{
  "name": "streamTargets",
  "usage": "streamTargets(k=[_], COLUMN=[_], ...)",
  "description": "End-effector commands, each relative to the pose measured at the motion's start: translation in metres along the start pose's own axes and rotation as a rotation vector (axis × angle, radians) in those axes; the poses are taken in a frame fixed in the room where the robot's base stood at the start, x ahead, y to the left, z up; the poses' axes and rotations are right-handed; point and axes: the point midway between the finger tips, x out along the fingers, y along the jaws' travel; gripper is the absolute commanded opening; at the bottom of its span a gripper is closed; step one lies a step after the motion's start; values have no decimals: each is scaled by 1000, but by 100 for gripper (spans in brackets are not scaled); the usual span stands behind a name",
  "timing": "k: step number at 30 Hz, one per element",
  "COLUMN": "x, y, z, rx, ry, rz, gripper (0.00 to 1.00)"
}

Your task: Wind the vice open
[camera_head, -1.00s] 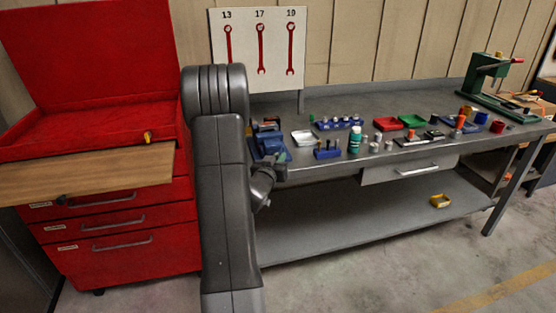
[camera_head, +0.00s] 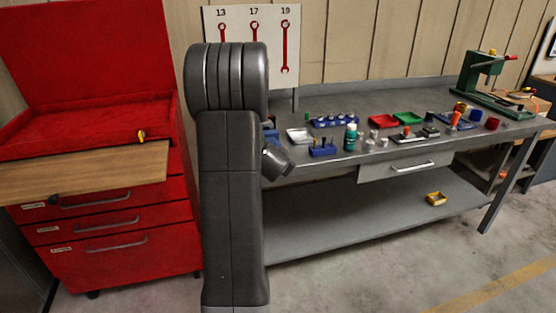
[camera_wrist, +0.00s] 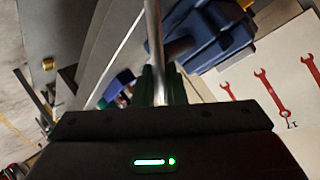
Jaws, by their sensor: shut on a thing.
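The blue vice (camera_wrist: 212,32) fills the upper middle of the wrist view. In the head view only a sliver of the vice (camera_head: 270,132) shows at the left end of the bench, beside my arm. The vice's bright metal handle bar (camera_wrist: 153,40) runs down from the top of the wrist view between my fingers. My gripper (camera_wrist: 161,84) is shut on this bar, with the dark green fingers on either side of it. In the head view my arm hides the fingers and most of the vice, so the jaw gap cannot be seen.
A red tool cabinet (camera_head: 120,245) with a wooden board (camera_head: 80,172) stands left. The floor in front is clear.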

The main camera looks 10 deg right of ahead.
Motion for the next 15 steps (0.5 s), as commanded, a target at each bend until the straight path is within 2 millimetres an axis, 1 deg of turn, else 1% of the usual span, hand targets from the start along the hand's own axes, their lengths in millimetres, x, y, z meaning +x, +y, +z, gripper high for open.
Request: streamTargets(k=[1,4,15], x=[3,5,10], y=[4,7,15], z=[1,2,5], rx=[38,117,405], ry=[-20,-71,-264], rz=[-6,-15,-48], gripper=[0,0,0])
